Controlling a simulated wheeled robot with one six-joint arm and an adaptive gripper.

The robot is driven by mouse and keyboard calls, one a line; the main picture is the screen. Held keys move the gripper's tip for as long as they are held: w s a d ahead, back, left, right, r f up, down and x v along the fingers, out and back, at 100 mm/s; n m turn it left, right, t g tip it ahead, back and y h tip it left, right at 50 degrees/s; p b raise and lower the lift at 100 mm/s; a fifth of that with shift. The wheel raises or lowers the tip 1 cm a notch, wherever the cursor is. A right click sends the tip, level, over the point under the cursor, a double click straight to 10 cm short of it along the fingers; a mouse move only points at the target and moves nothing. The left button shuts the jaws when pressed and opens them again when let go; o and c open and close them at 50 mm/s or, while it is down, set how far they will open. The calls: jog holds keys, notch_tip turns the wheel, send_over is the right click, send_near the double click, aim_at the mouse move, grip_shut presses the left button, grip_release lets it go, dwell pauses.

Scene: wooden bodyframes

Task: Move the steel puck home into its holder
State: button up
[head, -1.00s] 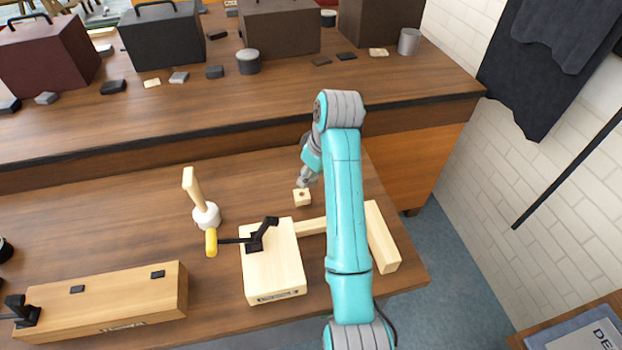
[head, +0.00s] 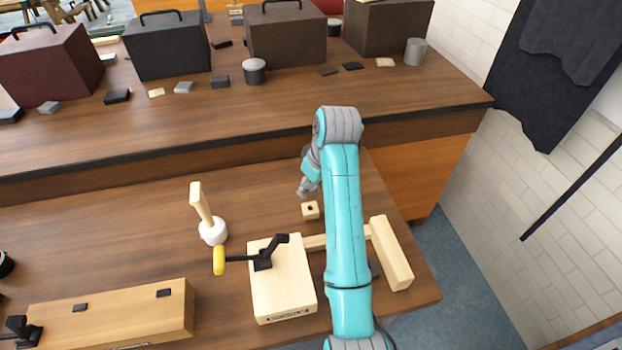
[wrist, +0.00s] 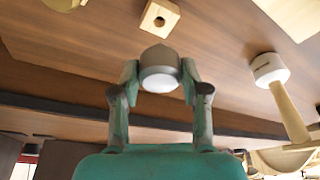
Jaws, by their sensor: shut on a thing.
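The steel puck (wrist: 160,72) is a short pale grey cylinder in the wrist view. My gripper (wrist: 160,80) is shut on it, with one finger on each side. A small square wooden block (head: 311,210) with a dark round hole stands on the near bench; it looks like the holder. It also shows in the wrist view (wrist: 160,17), with its hole empty and apart from the puck. In the head view my gripper (head: 304,190) is just behind the block, partly hidden by my arm, and the puck cannot be made out there. Its height above the bench is unclear.
A wooden board with a yellow-handled clamp (head: 283,293) lies in front, and a wooden T-shaped piece (head: 391,254) lies to the right. Toolboxes (head: 285,34) stand on the far bench.

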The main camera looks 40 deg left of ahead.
aim_at(311, 194)
jog(key=shift+f, duration=1.75)
jog(key=shift+f, duration=1.65)
jog(key=o, duration=1.4)
jog(key=shift+c, duration=0.2)
jog(key=shift+v, duration=3.75)
jog(key=shift+w, duration=0.1)
